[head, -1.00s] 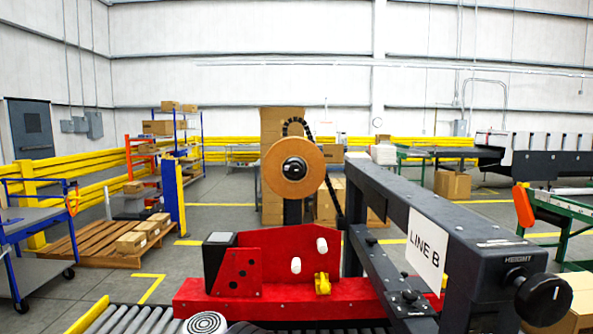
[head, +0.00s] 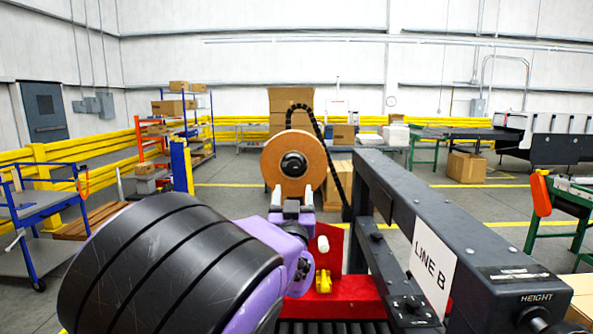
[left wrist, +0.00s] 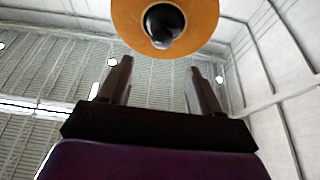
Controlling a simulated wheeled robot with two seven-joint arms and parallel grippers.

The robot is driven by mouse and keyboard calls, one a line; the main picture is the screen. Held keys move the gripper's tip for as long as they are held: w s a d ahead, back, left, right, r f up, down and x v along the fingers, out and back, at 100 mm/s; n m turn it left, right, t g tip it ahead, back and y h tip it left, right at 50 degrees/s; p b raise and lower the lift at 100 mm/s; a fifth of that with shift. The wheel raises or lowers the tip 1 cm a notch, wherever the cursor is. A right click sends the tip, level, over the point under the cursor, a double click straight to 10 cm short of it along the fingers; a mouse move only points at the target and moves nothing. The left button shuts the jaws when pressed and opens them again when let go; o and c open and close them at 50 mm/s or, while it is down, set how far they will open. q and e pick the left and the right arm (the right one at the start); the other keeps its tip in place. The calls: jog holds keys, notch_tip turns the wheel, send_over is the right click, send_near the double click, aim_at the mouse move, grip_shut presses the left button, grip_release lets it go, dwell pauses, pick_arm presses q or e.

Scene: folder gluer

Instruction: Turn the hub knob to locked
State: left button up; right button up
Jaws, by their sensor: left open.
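The hub knob (head: 293,165) is a black knob at the centre of a round tan tape roll (head: 280,178), which stands above the red machine. In the left wrist view the roll (left wrist: 205,17) is at the top, with the dark knob (left wrist: 164,25) beyond my fingers. My left gripper (head: 292,207) is open and points up, just below the knob in the head view. In the left wrist view its two fingers (left wrist: 160,80) are apart with nothing between them. The knob's marking cannot be read. My right gripper is not in view.
A dark beam with a LINE B sign (head: 432,255) and a HEIGHT box (head: 505,290) stands close on the right. The red machine base (head: 340,298) has a white roller and a yellow part (head: 323,281). A black cable chain (head: 334,160) arches behind the roll.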

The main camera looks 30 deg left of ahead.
aim_at(293, 167)
pick_arm(q)
jog(key=p+x, duration=0.4)
jog(key=x, duration=0.4)
jog(key=shift+w+a+r, duration=0.15)
jog(key=shift+a, duration=0.2)
jog(key=shift+w+a+r, duration=0.1)
jog(key=shift+w+a, duration=0.15)
jog(key=shift+w, duration=0.15)
jog(key=shift+s, duration=0.1)
jog(key=shift+d, duration=0.1)
jog(key=c, duration=1)
